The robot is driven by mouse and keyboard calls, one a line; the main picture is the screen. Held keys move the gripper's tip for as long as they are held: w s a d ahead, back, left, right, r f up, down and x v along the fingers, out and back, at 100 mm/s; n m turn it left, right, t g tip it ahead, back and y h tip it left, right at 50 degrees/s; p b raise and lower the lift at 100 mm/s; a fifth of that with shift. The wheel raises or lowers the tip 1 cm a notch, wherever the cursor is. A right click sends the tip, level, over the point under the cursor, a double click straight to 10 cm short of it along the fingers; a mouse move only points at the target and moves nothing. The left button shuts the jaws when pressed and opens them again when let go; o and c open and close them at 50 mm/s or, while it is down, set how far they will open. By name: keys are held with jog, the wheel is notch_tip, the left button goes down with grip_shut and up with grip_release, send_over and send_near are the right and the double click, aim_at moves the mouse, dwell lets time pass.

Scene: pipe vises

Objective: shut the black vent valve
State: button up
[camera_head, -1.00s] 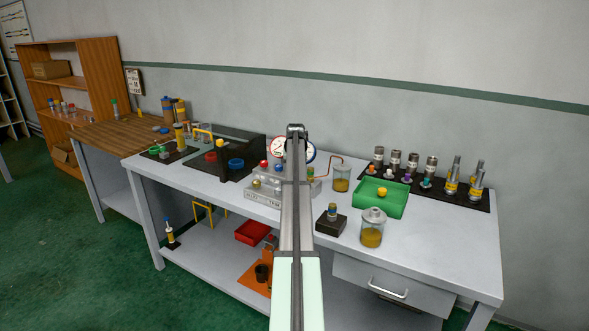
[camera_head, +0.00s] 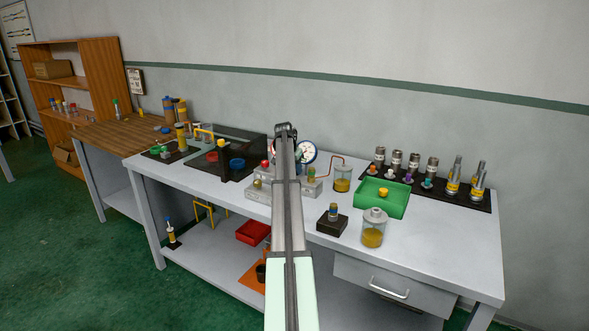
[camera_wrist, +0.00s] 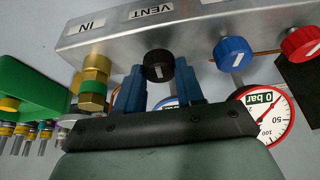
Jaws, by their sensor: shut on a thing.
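In the wrist view the black vent valve knob (camera_wrist: 158,63) sits on the side of a grey metal block (camera_wrist: 195,28), beside an upside-down VENT label (camera_wrist: 151,11). In the head view my arm covers the gripper and the black knob. Part of the block (camera_head: 258,194) shows left of my arm.
A blue knob (camera_wrist: 232,53), a red knob (camera_wrist: 300,43) and a brass fitting with a green band (camera_wrist: 94,80) are on the same block. A gauge (camera_wrist: 268,115) reads 0 bar. A green tray (camera_head: 381,205), a jar (camera_head: 374,228) and a black stand (camera_head: 331,223) lie to the right.

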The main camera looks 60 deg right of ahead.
dwell(0.4)
jog(key=o, duration=1)
jog(key=shift+o, duration=0.2)
jog(key=v, duration=1.3)
jog(key=shift+a+r, duration=0.2)
jog(key=shift+r, duration=0.1)
